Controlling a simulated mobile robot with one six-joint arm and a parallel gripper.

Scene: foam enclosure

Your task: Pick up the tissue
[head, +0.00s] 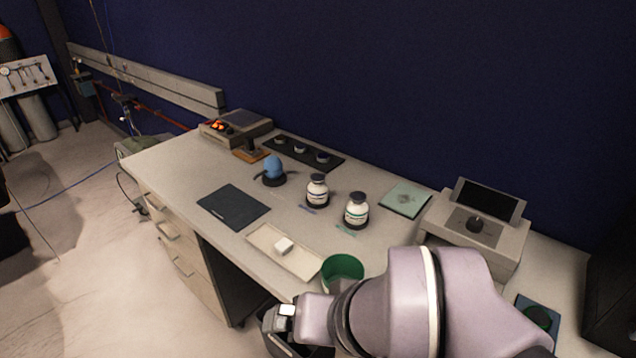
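A small white lump (284,246), which looks like the tissue, lies on a shallow cream tray (262,235) near the desk's front edge. My gripper (282,332) is at the bottom of the head view, below and in front of the tray, apart from the white lump. It is dark and partly hidden by my arm and cut by the frame edge. Its fingers are not clear, so I cannot tell whether it is open or shut.
A green cup (342,270) stands right of the tray, close to my arm. Two labelled bottles (317,190) (357,211) stand behind it. A dark mat (234,207) lies left. A blue bulb (273,170) and a grey device with a screen (478,222) also stand on the desk.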

